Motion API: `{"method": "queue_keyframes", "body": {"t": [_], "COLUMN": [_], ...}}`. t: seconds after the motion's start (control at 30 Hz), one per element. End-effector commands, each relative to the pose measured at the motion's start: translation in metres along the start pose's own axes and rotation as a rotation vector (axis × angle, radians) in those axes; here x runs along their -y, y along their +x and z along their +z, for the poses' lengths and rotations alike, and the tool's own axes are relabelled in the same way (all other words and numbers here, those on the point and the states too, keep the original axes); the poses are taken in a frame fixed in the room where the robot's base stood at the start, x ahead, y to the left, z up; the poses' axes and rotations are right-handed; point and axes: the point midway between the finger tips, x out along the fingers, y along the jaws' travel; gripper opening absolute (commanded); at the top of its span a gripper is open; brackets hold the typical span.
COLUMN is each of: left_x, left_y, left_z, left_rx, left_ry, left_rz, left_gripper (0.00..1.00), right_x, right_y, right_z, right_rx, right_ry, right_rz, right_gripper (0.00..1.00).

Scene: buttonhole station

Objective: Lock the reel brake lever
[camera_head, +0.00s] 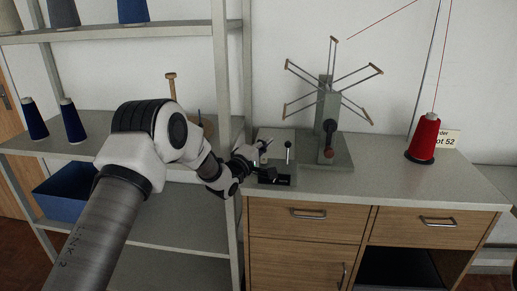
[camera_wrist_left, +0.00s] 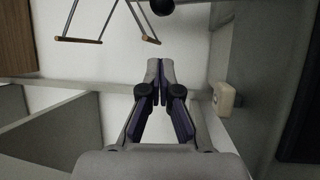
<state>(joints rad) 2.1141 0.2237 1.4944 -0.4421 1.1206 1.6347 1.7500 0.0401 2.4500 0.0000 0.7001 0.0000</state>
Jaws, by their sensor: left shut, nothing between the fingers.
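The reel (camera_head: 333,82) has thin arms with wooden tips and stands on a grey post and base at the back of the counter. A dark crank-like lever (camera_head: 329,137) hangs on its post with a reddish knob at the lower end. A short upright lever with a black knob (camera_head: 288,144) stands on a grey plate left of the reel. I cannot tell which is the brake lever. My right gripper is out of view.
A red thread cone (camera_head: 423,138) and a label card (camera_head: 451,139) stand at the right. The shelf upright (camera_head: 222,75) is close beside my left arm.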

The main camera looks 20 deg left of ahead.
Motion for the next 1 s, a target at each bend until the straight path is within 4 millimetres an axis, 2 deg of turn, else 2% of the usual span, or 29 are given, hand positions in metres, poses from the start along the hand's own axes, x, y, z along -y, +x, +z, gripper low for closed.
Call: {"method": "queue_keyframes", "body": {"t": [0.1,0.13,0.2,0.4,0.77,1.0], "left_x": [-0.002,-0.002,-0.002,-0.001,0.0,0.002], "left_y": [0.026,0.028,0.021,0.014,0.013,0.01], "left_z": [0.001,0.004,0.018,0.036,0.038,0.039], "left_rx": [0.002,0.003,0.004,0.001,0.0,0.0], "left_ry": [0.002,0.0,-0.001,-0.001,0.0,0.016], "left_rz": [0.002,0.0,-0.003,-0.001,0.001,0.033], "left_gripper": [0.0,0.0,0.0,0.0,0.0,0.0], "right_x": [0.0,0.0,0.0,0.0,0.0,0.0], "right_y": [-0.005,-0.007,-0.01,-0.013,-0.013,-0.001], "right_z": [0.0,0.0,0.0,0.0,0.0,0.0], "right_rx": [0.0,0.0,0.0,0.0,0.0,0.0], "right_ry": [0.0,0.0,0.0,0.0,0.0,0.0], "right_rz": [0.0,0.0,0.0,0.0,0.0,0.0], "right_gripper": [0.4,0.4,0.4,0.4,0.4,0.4]}}
